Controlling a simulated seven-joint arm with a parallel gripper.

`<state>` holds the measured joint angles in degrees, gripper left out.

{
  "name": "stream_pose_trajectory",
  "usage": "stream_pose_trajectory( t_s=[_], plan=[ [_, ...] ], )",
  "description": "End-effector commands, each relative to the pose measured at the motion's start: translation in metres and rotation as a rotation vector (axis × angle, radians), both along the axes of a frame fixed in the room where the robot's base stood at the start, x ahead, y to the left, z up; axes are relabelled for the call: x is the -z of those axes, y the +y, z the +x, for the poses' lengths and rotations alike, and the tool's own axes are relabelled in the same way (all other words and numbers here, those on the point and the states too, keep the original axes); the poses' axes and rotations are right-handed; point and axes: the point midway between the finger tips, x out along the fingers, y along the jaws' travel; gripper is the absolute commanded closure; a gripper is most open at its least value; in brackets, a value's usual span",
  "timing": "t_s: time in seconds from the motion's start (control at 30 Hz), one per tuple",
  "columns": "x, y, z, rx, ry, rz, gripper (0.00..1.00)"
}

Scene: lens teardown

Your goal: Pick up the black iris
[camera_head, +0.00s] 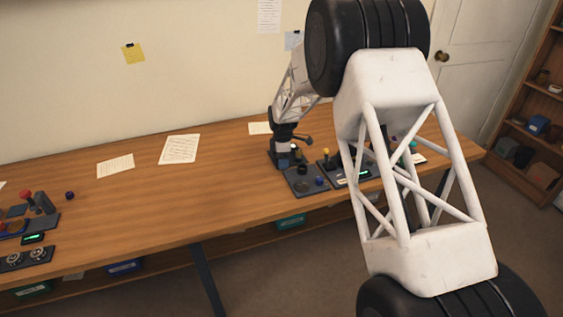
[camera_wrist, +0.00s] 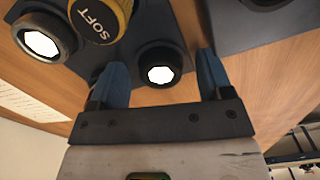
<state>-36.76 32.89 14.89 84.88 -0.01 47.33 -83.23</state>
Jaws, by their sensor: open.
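In the wrist view, a black ring with a bright white centre (camera_wrist: 160,66) sits on a dark grey tray (camera_wrist: 178,20), between my gripper's (camera_wrist: 162,63) two blue fingers. The fingers are spread apart, with a visible gap on each side of the ring. A second black ring with a white centre (camera_wrist: 43,43) lies at the upper left. I cannot tell from the looks alone which black ring is the iris. In the head view, my arm reaches to the dark tray (camera_head: 318,191) at the middle right of the table; the fingertips are too small to make out.
A yellow ring marked SOFT (camera_wrist: 101,17) stands beside the black rings. Another dark tray (camera_wrist: 245,30) lies to the right. In the head view, more trays and parts (camera_head: 35,225) are at the far left of the wooden table (camera_head: 150,225). The table's middle is mostly clear.

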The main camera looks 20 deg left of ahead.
Motion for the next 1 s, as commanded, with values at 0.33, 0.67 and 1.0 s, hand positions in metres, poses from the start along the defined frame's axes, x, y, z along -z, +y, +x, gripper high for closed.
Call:
stream_pose_trajectory(
  t_s=[0.33, 0.67, 1.0],
  plan=[
    [0.0, 0.0, 0.0, 0.0, 0.0, 0.0, 0.66],
    [0.0, 0.0, 0.0, 0.0, 0.0, 0.0, 0.79],
    [-0.017, 0.0, 0.0, 0.0, -0.002, 0.001, 0.79]
  ],
)
